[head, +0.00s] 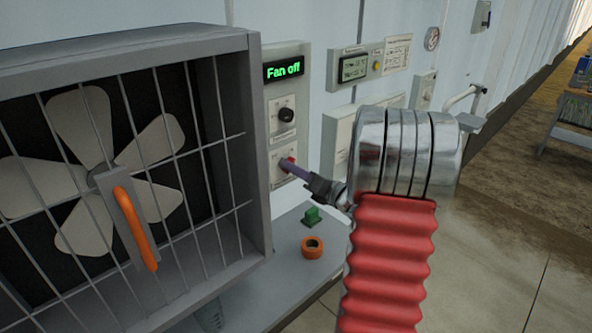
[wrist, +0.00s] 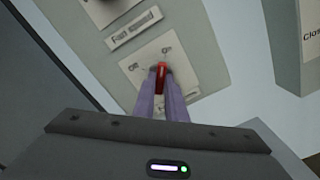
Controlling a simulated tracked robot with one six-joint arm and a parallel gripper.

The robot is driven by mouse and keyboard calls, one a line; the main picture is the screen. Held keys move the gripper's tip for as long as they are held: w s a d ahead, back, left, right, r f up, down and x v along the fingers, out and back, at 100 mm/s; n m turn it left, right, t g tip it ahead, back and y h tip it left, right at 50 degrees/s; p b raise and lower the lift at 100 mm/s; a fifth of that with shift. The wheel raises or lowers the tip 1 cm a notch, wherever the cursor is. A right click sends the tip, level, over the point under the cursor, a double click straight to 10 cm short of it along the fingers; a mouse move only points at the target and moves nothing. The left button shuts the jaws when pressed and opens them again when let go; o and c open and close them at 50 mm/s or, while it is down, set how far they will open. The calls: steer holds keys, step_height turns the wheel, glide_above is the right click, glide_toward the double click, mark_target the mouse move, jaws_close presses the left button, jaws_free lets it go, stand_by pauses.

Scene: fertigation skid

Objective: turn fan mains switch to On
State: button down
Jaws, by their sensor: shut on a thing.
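The fan mains switch is a small red handle (wrist: 161,72) on a pale plate (wrist: 146,62), seen between my fingers in the wrist view. The red handle also shows in the head view (head: 290,161), low on the grey control panel (head: 305,66). My gripper (head: 284,164) is shut on the red handle, with its purple fingers on either side of it in the wrist view (wrist: 161,82). The green display (head: 283,69) at the top of the panel reads "Fan off".
The caged fan (head: 120,160) with an orange handle (head: 135,228) stands close at the left. A black knob (head: 286,115) sits above the switch. An orange ring (head: 312,247) and a green block (head: 311,215) lie on the grey ledge (head: 285,268) below.

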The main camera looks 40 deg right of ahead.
steer(key=shift+m, duration=0.6)
steer(key=shift+d, duration=0.1)
steer(key=c, duration=1.8)
jaws_free()
steer(key=shift+s, duration=0.1)
steer(key=s, duration=1.3)
steer(key=shift+s+d, duration=0.15)
steer(key=shift+s, duration=0.2)
steer(key=shift+f, duration=0.1)
